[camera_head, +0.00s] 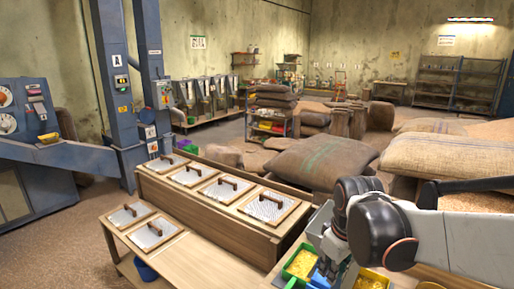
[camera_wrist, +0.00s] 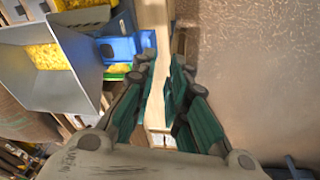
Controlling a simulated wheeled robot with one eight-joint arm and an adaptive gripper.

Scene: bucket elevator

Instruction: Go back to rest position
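My gripper (camera_wrist: 160,65) points down over the front edge of the wooden bench. In the wrist view its two teal-padded fingers stand apart, with a bare strip of wood and nothing held between them. In the head view my arm reaches in from the right, and the gripper (camera_head: 333,245) is partly hidden behind the dark wrist joint. A blue object (camera_wrist: 125,47), perhaps a scoop, lies close to the left finger, apart from the grip gap. A grey container with yellow grain (camera_wrist: 22,83) is left of it.
A green bin of yellow grain (camera_head: 284,270) and a yellow bin (camera_head: 370,281) stand below my arm. Framed mesh trays with handles (camera_head: 155,232) lie on the stepped bench to the left. Full sacks (camera_head: 325,160) are behind the arm. Floor shows at the left front.

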